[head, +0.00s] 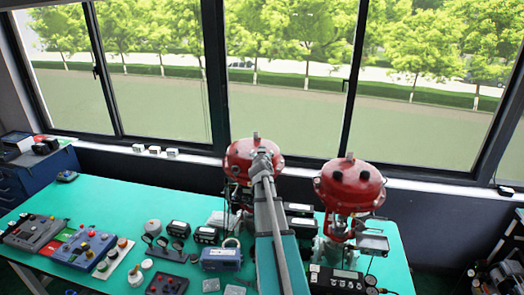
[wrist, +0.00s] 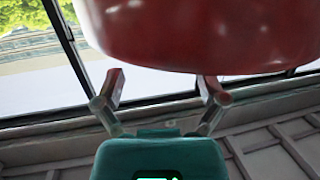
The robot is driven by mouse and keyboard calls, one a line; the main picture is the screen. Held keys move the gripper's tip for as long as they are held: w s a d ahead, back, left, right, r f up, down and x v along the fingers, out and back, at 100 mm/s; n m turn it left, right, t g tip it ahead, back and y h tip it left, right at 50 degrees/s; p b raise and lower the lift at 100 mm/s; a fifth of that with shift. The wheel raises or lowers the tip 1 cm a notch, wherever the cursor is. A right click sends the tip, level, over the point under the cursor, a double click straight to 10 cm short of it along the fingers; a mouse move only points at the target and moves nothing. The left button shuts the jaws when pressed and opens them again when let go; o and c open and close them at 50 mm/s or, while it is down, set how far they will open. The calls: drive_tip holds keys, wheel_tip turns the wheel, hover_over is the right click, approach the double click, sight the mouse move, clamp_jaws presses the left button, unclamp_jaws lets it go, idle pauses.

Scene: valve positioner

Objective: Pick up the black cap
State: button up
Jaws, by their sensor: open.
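Small black caps show on top of the right red actuator (head: 350,190) in the head view; one black cap (head: 365,175) is on its right side and another black cap (head: 337,176) is on its left. I cannot tell which one the task means. My arm reaches up to the left red actuator (head: 238,160) and hides part of it. In the wrist view my gripper (wrist: 163,87) is open, with nothing between its fingers. A large red rounded body (wrist: 190,35) fills the top of that view, just beyond the fingertips. No black cap shows there.
The green table (head: 130,200) holds control boxes (head: 85,247), several small gauges and a blue device (head: 221,258). Windows and a sill with small white boxes (head: 154,150) are behind. A dark blue cabinet (head: 40,175) stands at the far left.

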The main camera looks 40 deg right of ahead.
drive_tip(key=shift+x, duration=1.75)
drive_tip(key=shift+r, duration=0.15)
drive_tip(key=shift+c, duration=0.2)
drive_tip(key=c, duration=0.8)
